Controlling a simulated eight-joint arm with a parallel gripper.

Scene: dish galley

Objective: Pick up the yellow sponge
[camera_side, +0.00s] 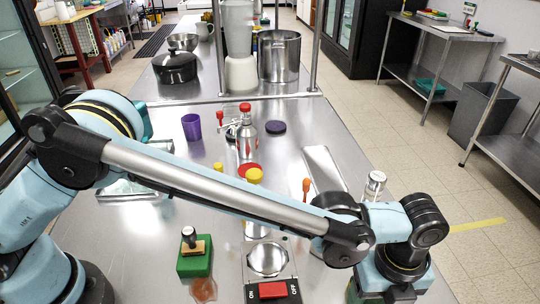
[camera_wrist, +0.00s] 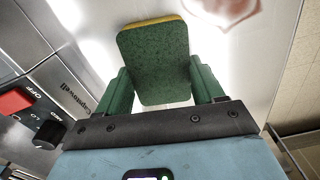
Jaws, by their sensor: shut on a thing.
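The sponge (camera_wrist: 153,45) shows in the wrist view with a dark green scouring face and a thin yellow edge along its far side. My gripper (camera_wrist: 160,72) has its two green fingers on either side of it and is shut on it. Whether the sponge touches the counter below cannot be told. In the side view my wrist is at the bottom right. The fingers are mostly cut off by the lower edge there, and the sponge is hidden.
A panel with a red switch (camera_side: 272,289) is at the steel counter's front. A stamp on a green block (camera_side: 194,259) stands left of it. A red-capped bottle (camera_side: 246,140), purple cup (camera_side: 191,127) and metal tray (camera_side: 323,167) stand behind my arm. The counter's right edge is near my wrist.

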